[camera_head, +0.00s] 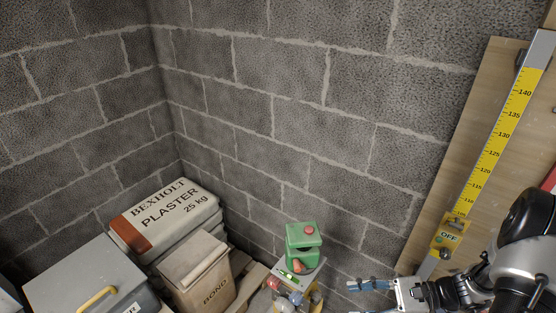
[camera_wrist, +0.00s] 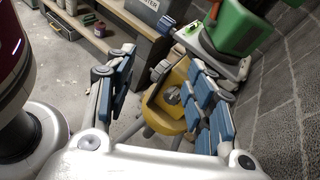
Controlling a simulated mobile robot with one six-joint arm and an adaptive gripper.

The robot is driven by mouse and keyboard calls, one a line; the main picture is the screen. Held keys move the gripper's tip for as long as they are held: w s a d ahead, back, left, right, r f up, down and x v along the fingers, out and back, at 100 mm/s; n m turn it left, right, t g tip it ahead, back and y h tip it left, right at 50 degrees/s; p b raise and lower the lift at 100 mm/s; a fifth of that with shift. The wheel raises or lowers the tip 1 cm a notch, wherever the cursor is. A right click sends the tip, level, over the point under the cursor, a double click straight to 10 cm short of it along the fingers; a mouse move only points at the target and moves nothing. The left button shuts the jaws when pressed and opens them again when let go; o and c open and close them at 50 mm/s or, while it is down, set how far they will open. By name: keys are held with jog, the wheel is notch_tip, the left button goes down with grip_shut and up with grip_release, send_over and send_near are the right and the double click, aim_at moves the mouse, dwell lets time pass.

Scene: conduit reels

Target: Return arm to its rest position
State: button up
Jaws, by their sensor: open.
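My gripper (camera_head: 368,297) is at the lower right of the head view, at the end of my arm, with its blue-padded fingers pointing left. In the wrist view my gripper (camera_wrist: 163,75) has its fingers spread apart, and nothing is held between them. A yellow stand (camera_wrist: 162,98) with a grey round part shows beyond the fingers, apart from them as far as I can tell. The lower part of the gripper is cut off by the head view's bottom edge.
A green device (camera_head: 302,238) stands left of my gripper. Plaster bags (camera_head: 172,215), a BOND sack (camera_head: 200,280) and a grey box (camera_head: 85,280) fill the lower left. A wooden board (camera_head: 450,150) with a yellow scale (camera_head: 497,130) is close behind my arm. Block walls enclose the corner.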

jog(key=s+a+r+n+t+h, duration=0.1)
jog(key=s+a+r+n+h, duration=0.1)
jog(key=s+r+n+h, duration=0.2)
jog(key=s+a+r+n+t+h, duration=0.1)
jog(key=s+a+r+n+h, duration=0.1)
jog(key=s+r+n+h, duration=0.3)
jog(key=s+a+r+n+h, duration=0.2)
jog(key=s+r+n+h, duration=0.2)
jog(key=r+n, duration=0.5)
notch_tip(320, 180, up, 6)
jog(key=shift+s+a+r+t+h, duration=0.15)
jog(key=shift+s+a+t+h, duration=0.05)
jog(key=shift+s+t+h, duration=0.25)
jog(key=shift+w, duration=0.1)
jog(key=shift+c, duration=0.5)
